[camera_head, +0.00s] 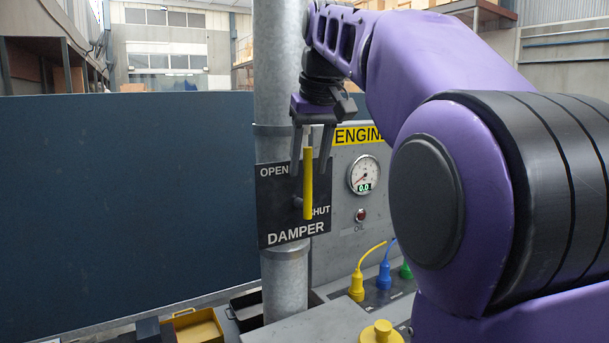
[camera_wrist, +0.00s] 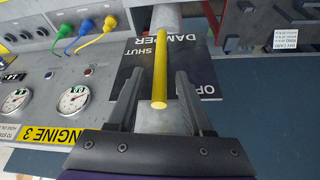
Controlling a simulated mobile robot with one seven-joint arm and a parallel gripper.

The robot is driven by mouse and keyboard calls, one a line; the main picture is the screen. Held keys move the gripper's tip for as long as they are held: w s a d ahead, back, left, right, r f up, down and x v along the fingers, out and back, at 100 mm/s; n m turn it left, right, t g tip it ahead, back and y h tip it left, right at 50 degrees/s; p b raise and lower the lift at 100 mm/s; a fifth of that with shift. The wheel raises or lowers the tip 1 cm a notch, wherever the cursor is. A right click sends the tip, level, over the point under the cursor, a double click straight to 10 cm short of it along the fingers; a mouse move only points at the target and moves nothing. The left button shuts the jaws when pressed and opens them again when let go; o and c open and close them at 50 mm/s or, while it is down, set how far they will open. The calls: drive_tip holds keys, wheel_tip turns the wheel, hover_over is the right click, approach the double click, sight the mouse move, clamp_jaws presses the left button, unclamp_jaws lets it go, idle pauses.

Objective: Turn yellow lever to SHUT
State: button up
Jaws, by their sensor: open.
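The yellow lever (camera_head: 308,184) stands upright in front of the black DAMPER plate (camera_head: 272,220) on the grey vertical pipe (camera_head: 280,60). Its free end points up, between the OPEN and SHUT labels. My gripper (camera_head: 310,170) comes down from above, with its two dark fingers apart on either side of the lever's upper part. In the wrist view, the lever (camera_wrist: 160,75) runs between the fingers of my gripper (camera_wrist: 158,85), with a gap on each side. The plate (camera_wrist: 150,60) shows upside down behind it. The lever's pivot is partly hidden.
An engine panel with a round gauge (camera_head: 364,174) and a red light (camera_head: 361,215) stands right of the pipe. Yellow (camera_head: 357,285), blue (camera_head: 384,275) and green (camera_head: 405,270) plugs sit below it. A yellow bin (camera_head: 195,327) is at lower left. A dark blue wall (camera_head: 120,200) fills the left.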

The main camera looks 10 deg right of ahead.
drive_tip(key=shift+x, duration=0.8)
clamp_jaws()
idle(0.9)
